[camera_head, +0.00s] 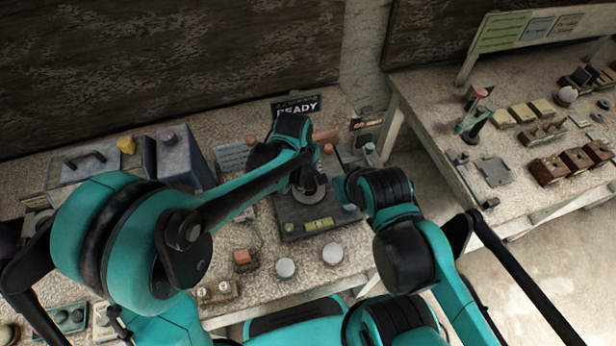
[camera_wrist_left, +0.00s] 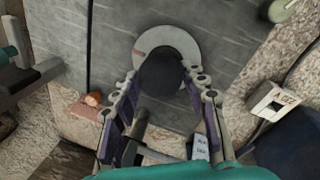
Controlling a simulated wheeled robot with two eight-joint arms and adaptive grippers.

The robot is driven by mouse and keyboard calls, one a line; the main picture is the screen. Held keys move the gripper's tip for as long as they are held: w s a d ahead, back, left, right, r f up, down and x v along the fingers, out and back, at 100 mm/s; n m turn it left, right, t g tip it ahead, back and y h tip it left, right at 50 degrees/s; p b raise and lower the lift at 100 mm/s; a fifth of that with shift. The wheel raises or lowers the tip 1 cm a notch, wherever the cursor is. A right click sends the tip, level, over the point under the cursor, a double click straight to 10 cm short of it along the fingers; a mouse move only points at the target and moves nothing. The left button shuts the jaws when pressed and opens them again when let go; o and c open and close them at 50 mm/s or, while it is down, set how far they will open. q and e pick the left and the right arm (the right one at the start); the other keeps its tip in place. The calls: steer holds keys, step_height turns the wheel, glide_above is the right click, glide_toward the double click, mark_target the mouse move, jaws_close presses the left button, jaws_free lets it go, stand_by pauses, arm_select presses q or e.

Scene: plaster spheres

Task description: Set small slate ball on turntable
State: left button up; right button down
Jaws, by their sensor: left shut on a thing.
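The small slate ball (camera_wrist_left: 160,75) is a dark sphere between the fingers of my left gripper (camera_wrist_left: 160,88), which is shut on it. In the left wrist view the ball overlaps the front of the turntable (camera_wrist_left: 182,40), a pale grey disc; I cannot tell whether they touch. In the head view my left gripper (camera_head: 308,182) is over the turntable (camera_head: 309,197), and the ball is hard to make out. My right arm reaches in from the right beside the slab; I cannot tell how its jaws stand.
The turntable is on a dark slab (camera_head: 320,215) on the speckled bench. Two pale round pieces (camera_head: 285,267) (camera_head: 332,253) and an orange block (camera_head: 243,257) lie in front. A "READY" sign (camera_head: 297,107) stands behind. A second bench (camera_head: 440,90) is at right.

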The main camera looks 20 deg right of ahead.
arm_select(q)
steer(key=shift+f, duration=0.4)
steer(key=o, duration=1.4)
steer(key=shift+r+p, duration=1.2)
steer(key=shift+r, duration=0.85)
